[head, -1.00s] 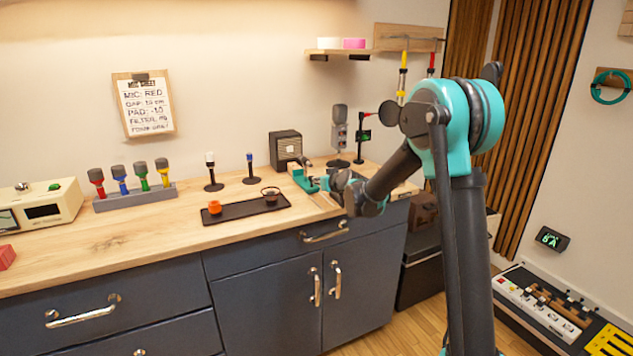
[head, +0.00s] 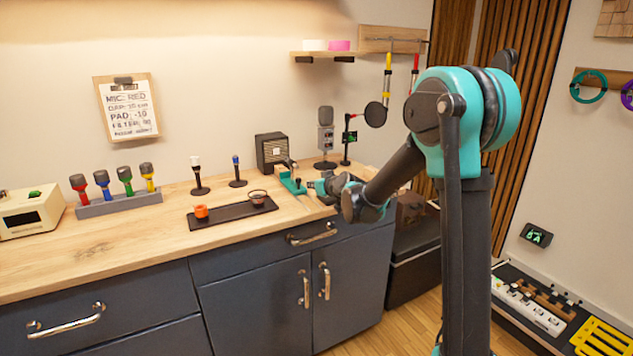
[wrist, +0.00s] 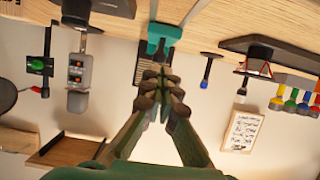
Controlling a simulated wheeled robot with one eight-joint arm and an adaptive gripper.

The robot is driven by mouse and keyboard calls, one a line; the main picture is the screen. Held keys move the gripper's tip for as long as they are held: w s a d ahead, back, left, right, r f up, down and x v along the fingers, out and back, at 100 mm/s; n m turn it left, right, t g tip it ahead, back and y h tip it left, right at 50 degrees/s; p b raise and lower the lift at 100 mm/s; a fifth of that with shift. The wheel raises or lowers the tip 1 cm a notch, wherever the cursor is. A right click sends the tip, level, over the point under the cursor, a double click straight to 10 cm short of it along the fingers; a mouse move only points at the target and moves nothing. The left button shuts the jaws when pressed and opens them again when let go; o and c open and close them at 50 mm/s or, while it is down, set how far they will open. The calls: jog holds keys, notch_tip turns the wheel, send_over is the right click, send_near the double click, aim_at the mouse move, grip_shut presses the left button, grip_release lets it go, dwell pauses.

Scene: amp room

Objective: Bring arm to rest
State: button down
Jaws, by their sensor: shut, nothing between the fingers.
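My gripper (head: 318,185) is over the right end of the wooden counter (head: 120,245), beside a small teal stand (head: 291,184). My arm reaches down and left from its shoulder, with the elbow bent. In the wrist view my gripper (wrist: 160,76) has its fingers drawn together at the tips, with nothing between them. The wrist picture is upside down, with the counter at the top. The teal stand (wrist: 163,32) shows just beyond the fingertips there; I cannot tell whether they touch it.
A microphone rack (head: 118,204), a small speaker (head: 271,151) and a grey microphone (head: 326,130) stand behind. A wall shelf (head: 322,54) hangs above. The left front of the counter is clear.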

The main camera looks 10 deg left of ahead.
jog(key=s+d+f+m+g+h, duration=0.2)
jog(key=s+d+f, duration=0.3)
jog(key=s+d, duration=0.5)
jog(key=s+d+f+m+g+h, duration=0.2)
jog(key=s+d+f, duration=0.3)
jog(key=s+d, duration=0.5)
jog(key=s+d+f+m+g+h, duration=0.2)
jog(key=s+d+f, duration=0.4)
jog(key=s, duration=1.4)
jog(key=d+g+h, duration=0.1)
jog(key=d, duration=0.3)
jog(key=shift+s+d+m+h, duration=0.4)
jog(key=c, duration=2.3)
grip_release()
